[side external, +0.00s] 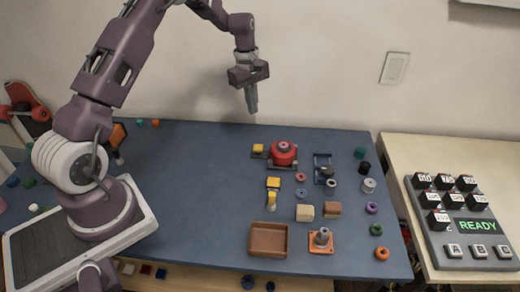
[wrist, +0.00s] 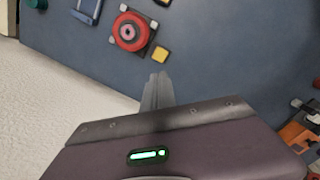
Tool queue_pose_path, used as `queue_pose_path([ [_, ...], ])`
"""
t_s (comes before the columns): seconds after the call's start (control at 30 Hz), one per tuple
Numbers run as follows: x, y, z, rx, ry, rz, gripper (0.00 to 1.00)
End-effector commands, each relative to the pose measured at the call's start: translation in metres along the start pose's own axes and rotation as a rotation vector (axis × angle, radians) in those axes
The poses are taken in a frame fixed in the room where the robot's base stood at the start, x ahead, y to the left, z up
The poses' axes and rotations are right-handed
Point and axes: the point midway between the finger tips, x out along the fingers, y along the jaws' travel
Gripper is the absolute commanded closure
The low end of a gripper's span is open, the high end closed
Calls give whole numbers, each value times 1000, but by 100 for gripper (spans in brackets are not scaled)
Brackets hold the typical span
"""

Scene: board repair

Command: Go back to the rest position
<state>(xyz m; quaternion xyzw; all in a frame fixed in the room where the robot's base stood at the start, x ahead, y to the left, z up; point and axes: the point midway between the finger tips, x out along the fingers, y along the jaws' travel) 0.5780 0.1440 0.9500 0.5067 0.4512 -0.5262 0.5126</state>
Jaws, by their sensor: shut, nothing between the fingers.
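My gripper (side external: 252,103) hangs high above the back edge of the blue table (side external: 200,185), its fingers pointing down. The fingers are shut and hold nothing. In the wrist view the closed fingers of my gripper (wrist: 158,90) point toward the back part of the table. No object touches the gripper.
A red round part (side external: 283,150) on a base sits below the gripper, beside a yellow block (side external: 258,148). A brown tray (side external: 268,240), an orange-based part (side external: 321,240) and several small rings and blocks lie nearer the front. A keypad reading READY (side external: 460,222) stands at right. The table's left middle is clear.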

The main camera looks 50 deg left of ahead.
Motion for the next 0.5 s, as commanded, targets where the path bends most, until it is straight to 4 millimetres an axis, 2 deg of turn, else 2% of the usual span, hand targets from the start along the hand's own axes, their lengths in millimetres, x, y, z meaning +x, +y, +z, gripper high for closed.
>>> queue_pose_path([
  [0.03,-41,-2,23,99,19,36,100],
  [0.1,-96,-20,61,277,50,78,100],
  [0.17,-136,-43,93,433,81,112,100],
  [0.23,-174,-77,129,614,122,150,100],
  [0.3,-202,-118,161,796,169,185,100],
  [0.37,-217,-157,184,950,216,211,100],
  [0.4,-222,-183,196,1046,247,227,100],
  [0.5,-222,-239,217,1257,325,255,100],
])
